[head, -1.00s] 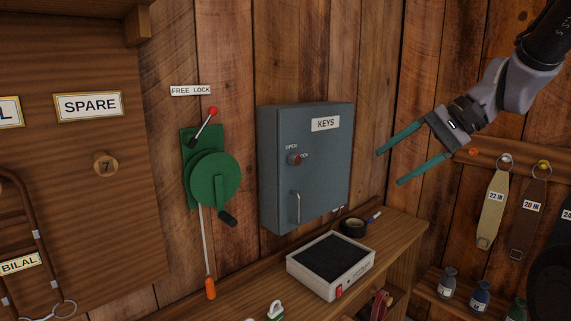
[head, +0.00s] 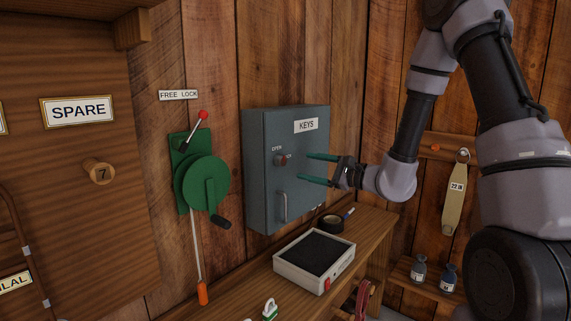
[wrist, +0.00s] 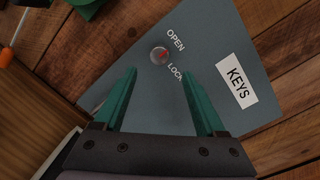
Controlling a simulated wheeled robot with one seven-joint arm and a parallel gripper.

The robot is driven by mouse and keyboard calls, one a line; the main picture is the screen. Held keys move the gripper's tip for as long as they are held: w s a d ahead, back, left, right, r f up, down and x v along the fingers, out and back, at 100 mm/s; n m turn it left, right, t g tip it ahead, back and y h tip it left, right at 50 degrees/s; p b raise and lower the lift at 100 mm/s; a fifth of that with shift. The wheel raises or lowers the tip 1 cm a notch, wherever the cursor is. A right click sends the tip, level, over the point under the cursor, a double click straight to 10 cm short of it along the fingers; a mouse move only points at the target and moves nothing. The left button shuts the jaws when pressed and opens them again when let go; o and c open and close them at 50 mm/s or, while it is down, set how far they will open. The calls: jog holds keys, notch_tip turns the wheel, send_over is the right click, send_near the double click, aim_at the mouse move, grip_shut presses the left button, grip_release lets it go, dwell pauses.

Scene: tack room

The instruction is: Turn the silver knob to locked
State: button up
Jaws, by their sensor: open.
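The silver knob (head: 281,160) with a red mark sits on the door of the grey-blue key cabinet (head: 262,190). In the wrist view the knob (wrist: 159,55) lies just beyond and between my fingertips. The words OPEN and LOCK are printed beside it; the red mark seems to lean toward OPEN, but it is small. My gripper (head: 304,166) is open and empty, its two green fingers pointing at the door, to the right of the knob and apart from it. In the wrist view my gripper (wrist: 161,72) spans wider than the knob.
A door handle (head: 283,207) is below the knob. A green crank device (head: 203,182) with a red-tipped lever is on the wall to the left. A shelf below holds a white-framed black box (head: 314,257), tape (head: 332,225) and a padlock (head: 269,310).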

aim_at(284, 162)
jog(key=x, duration=0.8)
jog(key=shift+c, duration=0.3)
jog(key=shift+s, duration=0.1)
grip_shut()
